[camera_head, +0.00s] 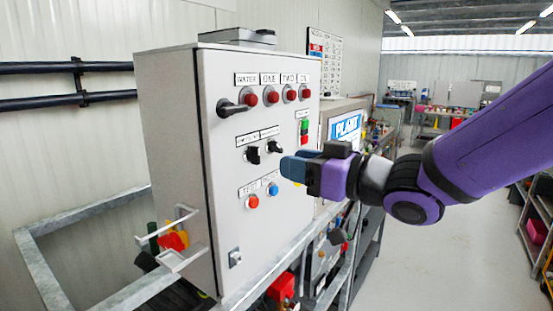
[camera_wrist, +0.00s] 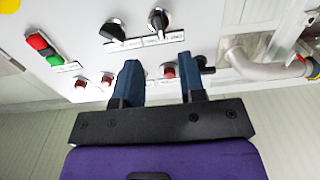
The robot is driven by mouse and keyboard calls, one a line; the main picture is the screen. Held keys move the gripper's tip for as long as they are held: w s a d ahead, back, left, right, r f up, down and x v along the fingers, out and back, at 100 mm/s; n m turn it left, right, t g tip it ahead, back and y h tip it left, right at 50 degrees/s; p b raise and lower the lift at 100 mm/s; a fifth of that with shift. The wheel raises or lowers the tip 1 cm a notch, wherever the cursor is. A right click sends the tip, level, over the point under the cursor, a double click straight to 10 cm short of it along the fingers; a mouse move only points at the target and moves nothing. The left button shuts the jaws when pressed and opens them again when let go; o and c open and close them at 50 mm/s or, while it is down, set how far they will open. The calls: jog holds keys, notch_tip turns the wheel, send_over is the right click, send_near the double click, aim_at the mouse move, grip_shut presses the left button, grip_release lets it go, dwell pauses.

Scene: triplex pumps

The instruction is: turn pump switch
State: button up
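Two black rotary pump switches, the left one (camera_head: 252,155) and the right one (camera_head: 274,147), sit midway up the grey control panel (camera_head: 225,215) in the head view. In the wrist view, which is roughly upside down, the switches (camera_wrist: 113,31) and (camera_wrist: 157,21) are near the top, above the fingertips. My gripper (camera_head: 287,168) is in front of the panel, just right of and slightly below the right switch. In the wrist view my gripper (camera_wrist: 161,76) has its blue fingers spread, with nothing held between them. No contact with a switch shows.
Red lamps (camera_head: 270,96) line the panel's top, beside a black door handle (camera_head: 235,106). Red and blue buttons (camera_head: 252,201) sit below the switches. A metal rail (camera_head: 110,296) runs around the cabinet.

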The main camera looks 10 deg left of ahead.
jog(key=shift+v, duration=1.35)
jog(key=w+d+m+t+h, duration=0.1)
jog(key=d+m+t+h, duration=0.25)
jog(key=d+h, duration=0.6)
jog(key=w+d+m+t+h, duration=0.2)
jog(key=d+m+h, duration=0.25)
jog(key=d, duration=0.95)
jog(key=s+d+f+m+g+h, duration=0.1)
jog(key=s+d+f+m+g, duration=0.1)
jog(key=s+d, duration=0.3)
jog(key=s+d+f+m+g+h, duration=0.1)
jog(key=s+d+g, duration=0.4)
jog(key=s, duration=0.7)
jog(key=d+f+m, duration=0.1)
jog(key=m, duration=0.1)
jog(key=shift+s+d+m+h, duration=0.2)
jog(key=shift+s+m+h, duration=0.1)
jog(key=shift+s, duration=0.05)
jog(key=shift+c, duration=0.4)
grip_shut()
